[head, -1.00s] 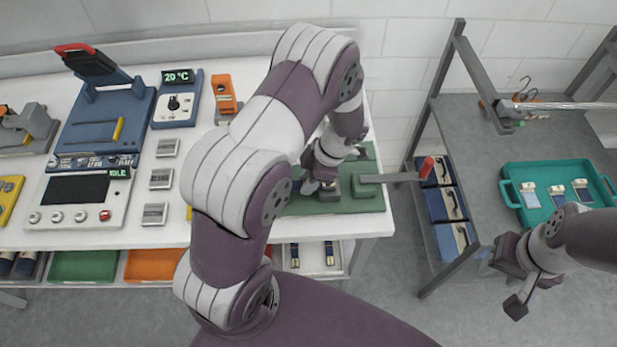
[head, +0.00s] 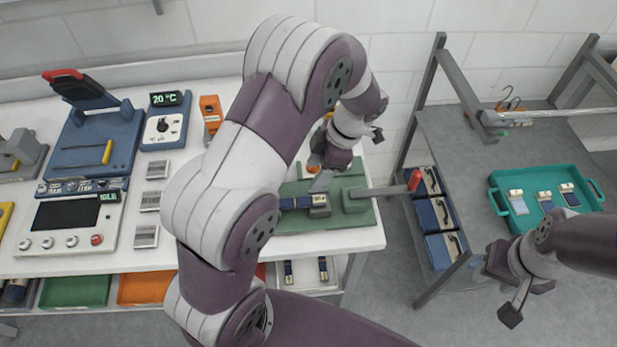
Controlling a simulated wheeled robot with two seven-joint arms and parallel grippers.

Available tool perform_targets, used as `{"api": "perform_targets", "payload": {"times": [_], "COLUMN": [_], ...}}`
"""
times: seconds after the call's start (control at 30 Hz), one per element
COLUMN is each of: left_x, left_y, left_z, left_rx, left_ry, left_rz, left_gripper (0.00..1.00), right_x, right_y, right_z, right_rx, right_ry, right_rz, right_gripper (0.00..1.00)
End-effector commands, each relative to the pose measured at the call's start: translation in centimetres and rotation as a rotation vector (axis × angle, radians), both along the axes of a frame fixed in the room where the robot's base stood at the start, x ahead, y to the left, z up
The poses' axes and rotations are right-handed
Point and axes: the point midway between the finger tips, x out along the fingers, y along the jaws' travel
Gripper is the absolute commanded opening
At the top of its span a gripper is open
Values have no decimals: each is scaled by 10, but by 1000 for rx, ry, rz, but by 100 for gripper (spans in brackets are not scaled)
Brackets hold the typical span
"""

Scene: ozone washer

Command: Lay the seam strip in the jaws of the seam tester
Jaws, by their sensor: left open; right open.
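The seam tester (head: 270,222) is a green base with grey jaw blocks and a lever with a red grip at the table's right end. A dark blue strip with yellow bands, apparently the seam strip (head: 288,203), lies at the left grey jaw block (head: 319,207), its left part sticking out. I cannot tell how far it reaches between the jaws. My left gripper (head: 346,160) is open just above and behind the tester, apart from the strip; my arm hides part of the area. My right gripper (head: 502,290) is open and empty in front of the right-hand rack.
A teal tray (head: 497,203) with several small labelled pieces stands on the grey rack. Blue boxes (head: 437,215) sit at the rack's left side. A blue press (head: 95,150) and a control panel (head: 70,222) stand on the table's left. A bin below holds two dark strips (head: 323,268).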

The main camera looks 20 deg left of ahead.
Motion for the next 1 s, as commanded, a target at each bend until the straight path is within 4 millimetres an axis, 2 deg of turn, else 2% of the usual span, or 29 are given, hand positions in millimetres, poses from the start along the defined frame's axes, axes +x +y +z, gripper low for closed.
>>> {"api": "perform_targets", "payload": {"times": [0.07,0.17,0.3,0.4,0.53,0.6,0.7,1.0], "left_x": [-4,-18,-52,-76,-99,-107,-112,-113], "left_y": [-2,-5,-11,-14,-15,-15,-15,-15], "left_z": [7,16,32,42,48,49,50,49], "left_rx": [-33,-148,-327,-368,-337,-312,-289,-288], "left_ry": [18,64,111,118,132,143,156,160], "left_rz": [-70,-350,-987,-1434,-1864,-2003,-2102,-2120], "left_gripper": [57,57,57,57,57,57,57,57], "right_x": [0,-1,-1,-1,0,0,0,-1], "right_y": [0,0,0,0,0,0,0,0], "right_z": [5,3,3,2,2,2,2,3], "right_rx": [0,0,0,0,0,0,0,0], "right_ry": [1,2,2,2,2,2,2,2], "right_rz": [0,0,0,0,0,0,0,0], "right_gripper": [43,43,43,43,43,43,43,43]}}
